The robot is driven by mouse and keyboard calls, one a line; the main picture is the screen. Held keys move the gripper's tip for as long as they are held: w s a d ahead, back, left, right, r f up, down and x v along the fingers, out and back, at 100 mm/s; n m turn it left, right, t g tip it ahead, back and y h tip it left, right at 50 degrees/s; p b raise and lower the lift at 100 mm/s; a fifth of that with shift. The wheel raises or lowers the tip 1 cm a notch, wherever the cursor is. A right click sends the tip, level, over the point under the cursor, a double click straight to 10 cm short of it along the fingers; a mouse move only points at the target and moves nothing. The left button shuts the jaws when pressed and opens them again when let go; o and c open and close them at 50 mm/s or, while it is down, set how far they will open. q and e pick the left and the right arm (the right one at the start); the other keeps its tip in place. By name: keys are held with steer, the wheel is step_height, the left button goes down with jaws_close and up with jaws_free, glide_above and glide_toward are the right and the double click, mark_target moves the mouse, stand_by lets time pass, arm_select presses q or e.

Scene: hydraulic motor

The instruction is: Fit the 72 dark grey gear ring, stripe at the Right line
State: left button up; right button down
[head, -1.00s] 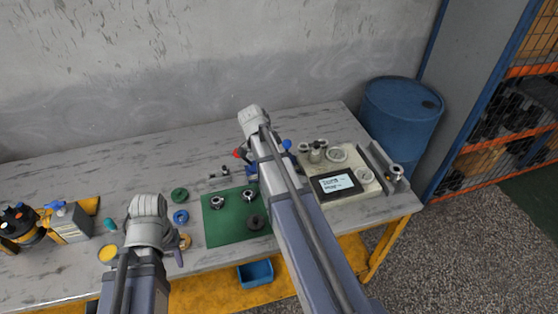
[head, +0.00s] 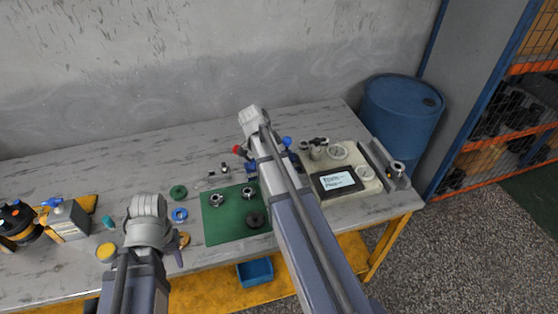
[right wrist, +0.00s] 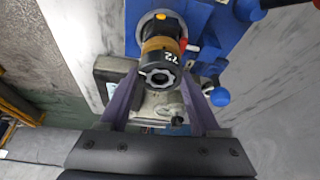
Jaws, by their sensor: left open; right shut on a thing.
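The dark grey ring marked 72 (right wrist: 158,76) sits between the fingers of my right gripper (right wrist: 160,84) in the right wrist view, its toothed face towards the camera. The gripper is shut on it. Behind the ring, in line with it, are a tan-brown collar (right wrist: 160,44) and a blue fixture (right wrist: 205,30); I cannot tell whether the ring touches the collar. An orange mark (right wrist: 161,16) shows above. In the head view my right arm hides this gripper and most of the fixture. My left gripper (head: 177,260) is open near the table's front edge, partly hidden by its wrist.
A green mat (head: 222,228) holds a dark ring (head: 255,220) and metal parts. Green (head: 178,191) and blue (head: 180,214) rings lie left of it. A pale board with a screen (head: 337,181) stands at right. The table's back (head: 120,160) is clear.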

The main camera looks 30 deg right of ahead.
steer(key=shift+f+b, duration=0.45)
stand_by(0.6)
jaws_free()
stand_by(0.5)
steer(key=shift+r, duration=0.1)
steer(key=shift+r+p, duration=3.5)
steer(key=shift+p, duration=0.05)
